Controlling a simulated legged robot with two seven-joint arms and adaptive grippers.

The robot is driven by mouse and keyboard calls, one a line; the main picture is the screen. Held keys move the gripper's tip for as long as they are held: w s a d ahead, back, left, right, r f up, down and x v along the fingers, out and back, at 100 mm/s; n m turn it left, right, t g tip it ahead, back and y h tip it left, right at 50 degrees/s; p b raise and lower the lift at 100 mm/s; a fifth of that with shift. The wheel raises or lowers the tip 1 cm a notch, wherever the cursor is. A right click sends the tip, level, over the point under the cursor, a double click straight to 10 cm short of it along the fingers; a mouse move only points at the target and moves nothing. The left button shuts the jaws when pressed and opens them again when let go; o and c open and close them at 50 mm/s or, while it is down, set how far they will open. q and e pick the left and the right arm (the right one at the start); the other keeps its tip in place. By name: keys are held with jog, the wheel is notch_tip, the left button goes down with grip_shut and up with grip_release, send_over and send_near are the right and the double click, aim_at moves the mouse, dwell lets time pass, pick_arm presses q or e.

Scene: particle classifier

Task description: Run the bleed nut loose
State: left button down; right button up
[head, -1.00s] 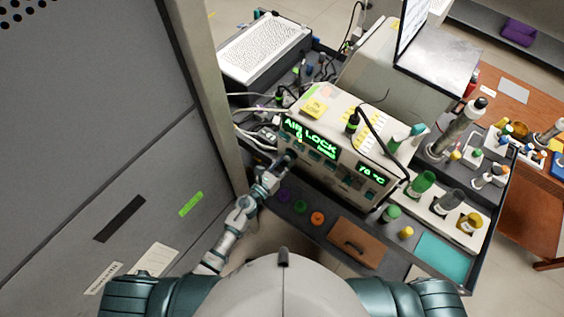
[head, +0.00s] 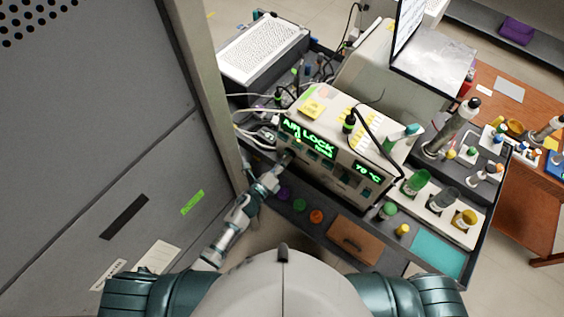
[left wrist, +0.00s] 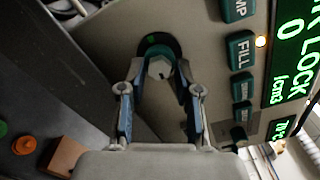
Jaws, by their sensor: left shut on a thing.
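The particle classifier (head: 345,125) is a beige box whose green display (head: 310,138) reads AIR LOCK, with 70 °C on a smaller display (head: 367,173). In the left wrist view, the bleed nut (left wrist: 160,69) is a pale round knob with a dark mark, set in a dark ring low on the front panel. My left gripper (left wrist: 161,60) is shut on the nut, one finger on each side. In the head view my left gripper (head: 284,161) is at the panel's left end, and the nut is hidden there. My right gripper is not in view.
Teal buttons (left wrist: 240,50) sit close beside the gripper. Purple, green and orange caps (head: 316,216) and a brown case (head: 355,240) lie on the dark cart before the panel. A grey cabinet (head: 90,130) stands close at left. Bottles (head: 415,182) stand at right.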

pick_arm(q)
jog(key=n, duration=0.3)
jog(key=r+n+p, duration=0.1)
jog(key=shift+w+r+n, duration=0.1)
jog(key=shift+w+n, duration=0.2)
jog(key=shift+w, duration=0.1)
jog(key=n+p, duration=0.1)
jog(key=n, duration=0.2)
jog(key=shift+a+n, duration=0.1)
jog(key=shift+n, duration=0.3)
jog(key=n+p, duration=0.1)
jog(key=n, duration=0.3)
jog(key=shift+s+f+n+p, duration=0.1)
jog(key=shift+f+n+p, duration=0.1)
jog(key=shift+n+p, duration=0.15)
jog(key=shift+n, duration=0.55)
jog(key=shift+f, duration=0.1)
jog(key=shift+n, duration=0.3)
